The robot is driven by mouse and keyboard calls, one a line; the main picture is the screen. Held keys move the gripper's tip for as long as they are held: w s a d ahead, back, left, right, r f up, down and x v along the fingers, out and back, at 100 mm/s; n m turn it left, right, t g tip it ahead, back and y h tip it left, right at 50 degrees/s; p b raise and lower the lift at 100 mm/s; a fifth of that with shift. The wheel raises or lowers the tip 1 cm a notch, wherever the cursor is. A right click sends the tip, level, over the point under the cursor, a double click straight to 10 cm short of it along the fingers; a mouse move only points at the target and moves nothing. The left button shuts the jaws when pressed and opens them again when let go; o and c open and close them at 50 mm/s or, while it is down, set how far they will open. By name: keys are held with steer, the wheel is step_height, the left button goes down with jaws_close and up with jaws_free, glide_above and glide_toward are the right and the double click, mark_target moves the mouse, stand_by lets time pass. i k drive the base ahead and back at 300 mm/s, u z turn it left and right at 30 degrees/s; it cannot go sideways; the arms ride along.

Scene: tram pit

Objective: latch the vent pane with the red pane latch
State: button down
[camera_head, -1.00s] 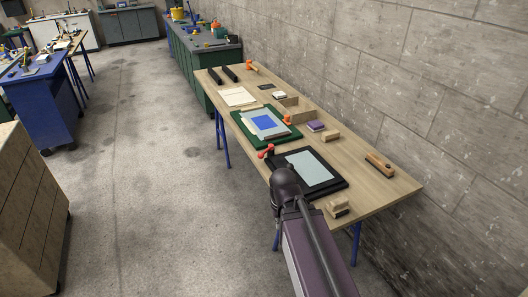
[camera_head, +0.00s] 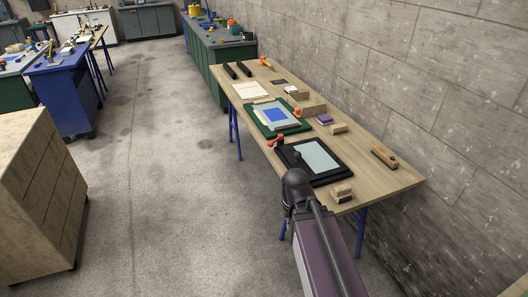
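The vent pane (camera_head: 319,156) is a pale grey-blue sheet in a black frame (camera_head: 339,177), lying flat near the front of the wooden workbench. The red pane latch (camera_head: 276,141) is at the frame's far left corner. At this size I cannot tell whether the latch is over the pane's edge. My purple arm reaches up from the bottom edge, and its dark joint shows just in front of the frame's near left corner. I cannot make out my gripper or its fingers.
On the workbench (camera_head: 375,178) are a green mat (camera_head: 262,132) with a blue-marked panel, wooden blocks (camera_head: 338,129), a purple block (camera_head: 324,119) and a wooden tool (camera_head: 384,157). A concrete wall runs along the right. Open floor (camera_head: 150,190) lies left, with a wooden cabinet (camera_head: 35,190) beyond.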

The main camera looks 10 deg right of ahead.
mark_target(275, 141)
steer(key=k, duration=0.4)
steer(key=u, duration=0.3)
steer(key=i, duration=1.3)
steer(key=z, duration=0.4)
